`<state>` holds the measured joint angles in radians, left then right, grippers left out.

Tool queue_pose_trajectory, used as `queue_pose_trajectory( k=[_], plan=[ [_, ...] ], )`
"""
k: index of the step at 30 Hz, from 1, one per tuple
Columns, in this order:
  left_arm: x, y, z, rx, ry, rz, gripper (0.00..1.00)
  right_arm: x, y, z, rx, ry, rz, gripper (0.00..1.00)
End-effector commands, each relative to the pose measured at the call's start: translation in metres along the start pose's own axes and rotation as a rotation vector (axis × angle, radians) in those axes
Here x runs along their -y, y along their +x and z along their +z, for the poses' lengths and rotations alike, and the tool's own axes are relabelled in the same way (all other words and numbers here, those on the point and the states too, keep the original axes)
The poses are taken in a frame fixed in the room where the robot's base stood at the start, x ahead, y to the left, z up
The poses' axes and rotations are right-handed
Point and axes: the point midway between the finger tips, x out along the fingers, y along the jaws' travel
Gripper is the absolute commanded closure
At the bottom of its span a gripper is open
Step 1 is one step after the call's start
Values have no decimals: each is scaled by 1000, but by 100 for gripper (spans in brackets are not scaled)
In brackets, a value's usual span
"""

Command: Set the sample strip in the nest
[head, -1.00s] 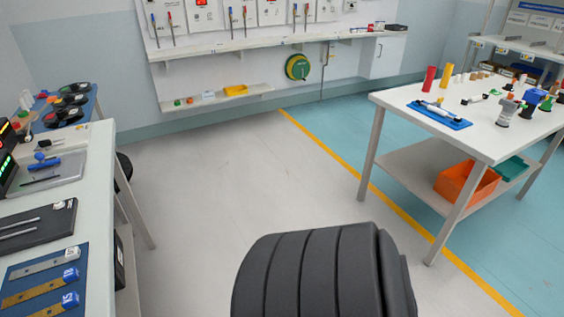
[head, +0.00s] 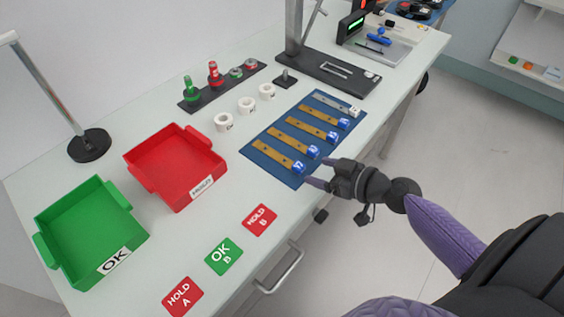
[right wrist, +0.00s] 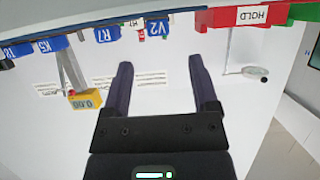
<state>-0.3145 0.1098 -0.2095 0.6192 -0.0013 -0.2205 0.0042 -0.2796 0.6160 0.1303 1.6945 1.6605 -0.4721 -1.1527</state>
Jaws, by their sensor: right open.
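Several sample strips lie side by side on a blue mat (head: 262,168) at the bench's front edge. Most are tan, such as the nearest tan strip (head: 279,155); the far one is a silver strip (head: 334,103). My right gripper (head: 320,173) is open and empty, beside the tag of the nearest strip. In the right wrist view its spread fingers (right wrist: 163,85) have nothing between them, and blue tags (right wrist: 102,35) show beyond. A black slotted base (head: 328,72) under an upright post may be the nest; I cannot tell. My left gripper is out of view.
A green OK bin (head: 92,222) and a red HOLD bin (head: 170,160) stand on the left. White rings (head: 246,106) and a black rack (head: 222,88) with stamps are behind the mat. Red and green cards (head: 223,256) lie along the front edge.

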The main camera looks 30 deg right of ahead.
Motion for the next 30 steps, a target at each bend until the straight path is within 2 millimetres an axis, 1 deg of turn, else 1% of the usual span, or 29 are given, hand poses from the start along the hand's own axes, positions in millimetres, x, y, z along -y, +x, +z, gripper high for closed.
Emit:
queue_pose_trajectory(
  k=[1,4,9,10,13,18,19,20,21,26,27,29,30],
  plan=[
    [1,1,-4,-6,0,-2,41,0,8,0,-2,2,2,24],
    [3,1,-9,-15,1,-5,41,0,23,0,-2,2,2,24],
    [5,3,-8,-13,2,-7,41,0,58,2,0,4,3,24],
    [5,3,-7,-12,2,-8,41,0,62,2,0,4,3,24],
    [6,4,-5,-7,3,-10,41,0,70,2,2,4,2,24],
    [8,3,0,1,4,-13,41,0,70,2,3,4,2,24],
    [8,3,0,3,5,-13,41,0,69,2,3,4,2,28],
    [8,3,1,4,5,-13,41,0,69,2,3,4,2,34],
    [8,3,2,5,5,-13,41,0,69,2,3,4,2,43],
    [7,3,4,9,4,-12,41,0,69,2,3,4,2,76],
    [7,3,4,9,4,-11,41,0,69,2,3,4,2,85],
    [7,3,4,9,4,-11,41,0,69,2,3,4,2,98],
    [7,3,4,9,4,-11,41,0,69,2,3,4,2,100]
  ],
)
